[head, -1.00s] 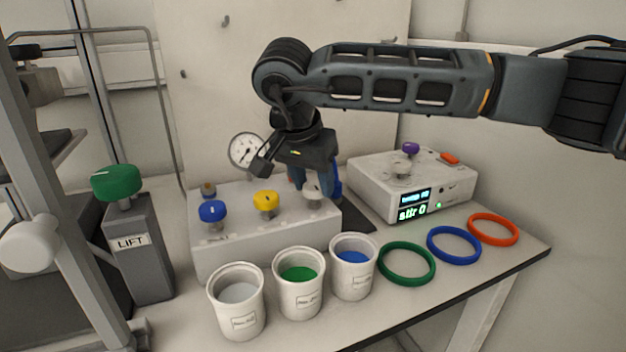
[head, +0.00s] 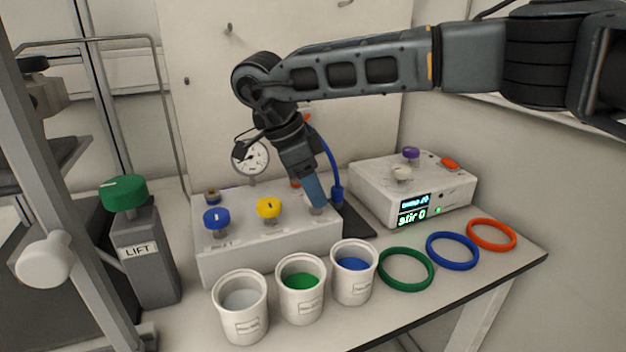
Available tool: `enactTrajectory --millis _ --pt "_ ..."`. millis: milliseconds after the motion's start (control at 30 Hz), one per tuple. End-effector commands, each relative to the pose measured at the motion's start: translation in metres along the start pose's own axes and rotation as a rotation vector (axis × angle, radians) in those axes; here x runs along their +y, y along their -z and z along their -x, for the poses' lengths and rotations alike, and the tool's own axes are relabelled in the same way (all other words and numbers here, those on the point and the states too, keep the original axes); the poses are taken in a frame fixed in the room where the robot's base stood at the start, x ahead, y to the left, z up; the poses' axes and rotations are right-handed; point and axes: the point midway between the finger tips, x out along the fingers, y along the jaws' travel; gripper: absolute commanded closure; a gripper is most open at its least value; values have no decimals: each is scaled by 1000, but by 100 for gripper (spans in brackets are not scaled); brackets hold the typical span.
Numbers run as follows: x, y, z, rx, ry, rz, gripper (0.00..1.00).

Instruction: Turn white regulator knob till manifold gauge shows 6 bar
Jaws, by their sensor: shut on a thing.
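The white regulator knob (head: 318,211) is on the right end of the white manifold box (head: 270,245), mostly hidden by my gripper. My gripper (head: 316,203) reaches down from behind, tilted, and is shut on this knob. One blue-grey finger shows clearly; the other is hidden. The round manifold gauge (head: 251,159) stands behind the box with its dial facing me. Its left edge is partly covered by a part of my arm, and its needle and numbers are too small to read. A yellow knob (head: 269,209) and a blue knob (head: 216,219) sit farther left on the box.
Beakers stand in front: grey-filled (head: 240,307), green-filled (head: 301,289), blue-filled (head: 353,272). Green (head: 405,285), blue (head: 452,265) and orange (head: 491,248) rings lie right. A stirrer unit (head: 440,192) stands behind them. A blue hose (head: 329,155) rises beside my gripper. The LIFT post (head: 150,270) is left.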

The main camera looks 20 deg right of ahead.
Motion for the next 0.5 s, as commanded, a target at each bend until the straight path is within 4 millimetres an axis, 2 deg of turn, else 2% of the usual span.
enactTrajectory --millis 500 --pt "-4 3 3 1 -189 -456 84"
